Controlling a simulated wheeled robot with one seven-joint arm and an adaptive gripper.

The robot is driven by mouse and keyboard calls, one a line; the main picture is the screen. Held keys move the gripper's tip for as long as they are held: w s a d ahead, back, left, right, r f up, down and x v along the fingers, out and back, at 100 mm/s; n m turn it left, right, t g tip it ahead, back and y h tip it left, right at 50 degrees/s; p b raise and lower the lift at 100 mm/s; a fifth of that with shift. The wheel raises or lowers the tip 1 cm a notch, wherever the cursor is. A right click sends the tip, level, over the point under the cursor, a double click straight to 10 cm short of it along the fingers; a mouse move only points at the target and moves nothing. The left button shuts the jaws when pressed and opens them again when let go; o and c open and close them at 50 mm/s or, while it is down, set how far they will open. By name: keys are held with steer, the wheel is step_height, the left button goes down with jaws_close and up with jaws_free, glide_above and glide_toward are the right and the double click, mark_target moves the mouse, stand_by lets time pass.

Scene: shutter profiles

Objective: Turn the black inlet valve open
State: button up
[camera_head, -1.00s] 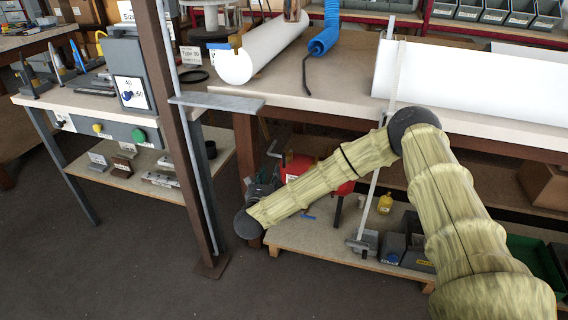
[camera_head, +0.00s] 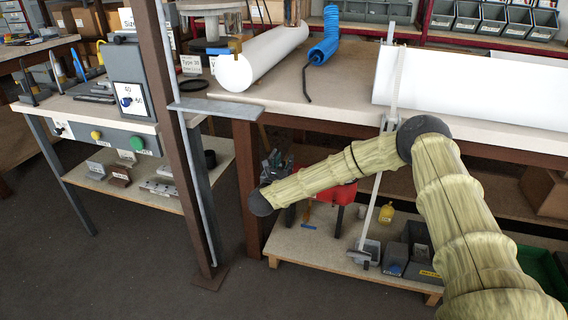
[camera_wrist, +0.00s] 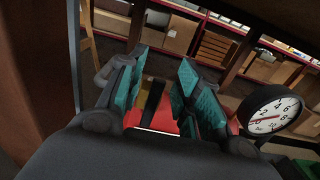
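The black inlet valve seems to be the upright black piece (camera_wrist: 152,98) between my fingers in the wrist view, beside a brass-coloured part. It stands over a red body (camera_wrist: 160,124), which also shows in the head view (camera_head: 342,193) on the lower shelf. My gripper (camera_wrist: 162,62) is open, with teal-padded fingers on both sides of the black piece. I see a gap on each side and cannot tell any contact. In the head view my gripper (camera_head: 275,162) is partly hidden behind my wrist, and the valve cannot be made out.
A round pressure gauge (camera_wrist: 270,115) stands close to the right of my fingers. A brown table leg (camera_head: 247,185) is close to the left of my wrist. The workbench top (camera_head: 340,105) is above. Grey bins (camera_head: 396,255) and a yellow bottle (camera_head: 386,212) sit on the shelf.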

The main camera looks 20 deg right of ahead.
steer(key=shift+w+d, duration=0.2)
steer(key=shift+w, duration=0.05)
jaws_close()
steer(key=shift+a, duration=0.1)
steer(key=w+a+f+n+p, duration=0.3)
steer(key=f+n, duration=0.3)
steer(key=n, duration=1.2)
steer(key=shift+a, duration=0.85)
steer(key=shift+w, duration=0.1)
